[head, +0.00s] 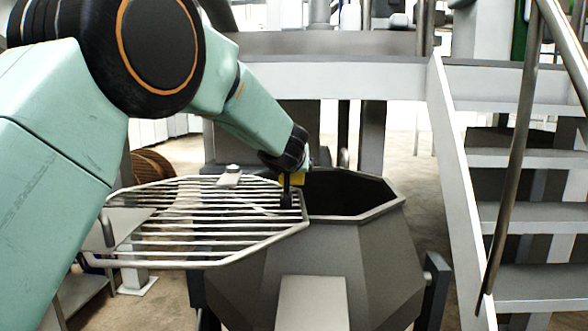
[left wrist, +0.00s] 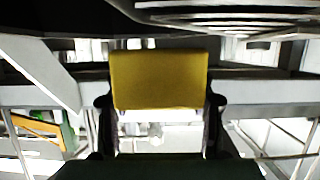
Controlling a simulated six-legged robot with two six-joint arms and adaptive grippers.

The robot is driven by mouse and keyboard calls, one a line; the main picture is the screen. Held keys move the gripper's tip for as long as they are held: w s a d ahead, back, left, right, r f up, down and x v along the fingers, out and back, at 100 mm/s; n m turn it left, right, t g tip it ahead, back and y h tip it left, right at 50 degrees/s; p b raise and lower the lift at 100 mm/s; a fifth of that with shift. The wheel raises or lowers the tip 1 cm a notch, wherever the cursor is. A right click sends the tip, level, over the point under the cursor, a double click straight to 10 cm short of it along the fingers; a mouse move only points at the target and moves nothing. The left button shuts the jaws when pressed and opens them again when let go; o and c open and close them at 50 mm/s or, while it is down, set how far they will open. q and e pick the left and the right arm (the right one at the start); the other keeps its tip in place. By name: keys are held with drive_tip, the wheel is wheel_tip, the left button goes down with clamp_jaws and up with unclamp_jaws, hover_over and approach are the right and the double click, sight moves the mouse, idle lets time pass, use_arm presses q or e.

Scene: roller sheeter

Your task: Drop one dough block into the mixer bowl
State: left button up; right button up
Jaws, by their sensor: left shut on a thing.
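My left gripper (head: 289,188) is shut on a yellow dough block (head: 293,179). In the left wrist view the dough block (left wrist: 158,80) sits between the two fingers. The mixer bowl (head: 330,255) is a grey faceted vessel with a dark, open top. In the head view the gripper and block appear at the left side of that opening, in front of the right end of a metal bar grate (head: 215,262). I cannot tell how high the block is above the rim. The bowl's inside is too dark to make out. My right gripper is not in view.
The bar grate spreads out to the left of the bowl opening. Stairs (head: 520,218) with a metal handrail (head: 513,150) stand close on the right. A pale platform beam (head: 340,80) runs behind the bowl.

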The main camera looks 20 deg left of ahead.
use_arm(q)
drive_tip(key=shift+r, duration=0.2)
drive_tip(key=o, duration=0.9)
drive_tip(key=shift+w+d, duration=0.15)
drive_tip(key=o, duration=0.3)
drive_tip(key=shift+w+d+f, duration=0.2)
drive_tip(key=shift+w, duration=0.05)
drive_tip(key=shift+o, duration=1.1)
drive_tip(key=shift+s+a+r, duration=0.15)
drive_tip(key=shift+s+a, duration=0.2)
drive_tip(key=shift+s, duration=0.05)
drive_tip(key=shift+d, duration=0.2)
drive_tip(key=shift+s+d+r, duration=0.1)
drive_tip(key=shift+s+d, duration=0.1)
drive_tip(key=shift+s, duration=0.05)
drive_tip(key=v, duration=1)
drive_tip(key=shift+s+a+r, duration=0.1)
drive_tip(key=shift+s+a, duration=0.05)
drive_tip(key=shift+a, duration=0.15)
drive_tip(key=shift+s+d+r, duration=0.1)
drive_tip(key=shift+s+d, duration=0.1)
drive_tip(key=shift+s, duration=0.15)
drive_tip(key=shift+s, duration=0.1)
